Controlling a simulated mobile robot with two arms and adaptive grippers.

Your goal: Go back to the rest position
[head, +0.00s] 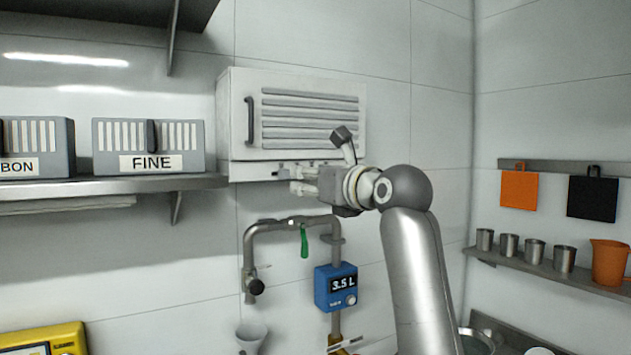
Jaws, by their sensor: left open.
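My left gripper (288,181) is in the middle of the head view, at the end of my silver-grey arm. Its fingers point left and are open, with nothing seen between them. It is in front of the lower edge of a white wall cabinet (235,128) with a slatted front and a dark vertical handle. I cannot tell whether the fingers touch the strip under the cabinet. My right gripper is not in view.
Below are a grey pipe (262,229) with a green lever (304,242) and a blue meter (335,287) reading 3.5 L. A shelf (205,182) at left holds the FINE box (148,146). Metal cups (509,246) and an orange jug (609,263) stand at right.

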